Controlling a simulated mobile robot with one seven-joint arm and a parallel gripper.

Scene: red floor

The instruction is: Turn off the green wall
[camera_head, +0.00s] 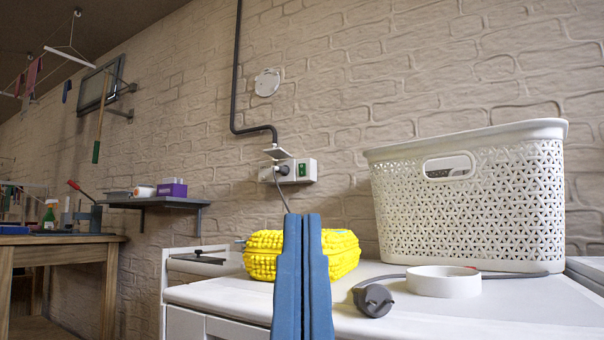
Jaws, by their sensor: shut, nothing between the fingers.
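A white socket box (289,171) is fixed on the brick wall, just left of the picture's middle. I cannot tell which way the switch is set.
The yellow case (345,252) lies on the white countertop (230,294). A white perforated basket (470,205), a white ring (443,281) and a loose dark plug (373,300) are to the right. A wall shelf (150,202) is at left.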

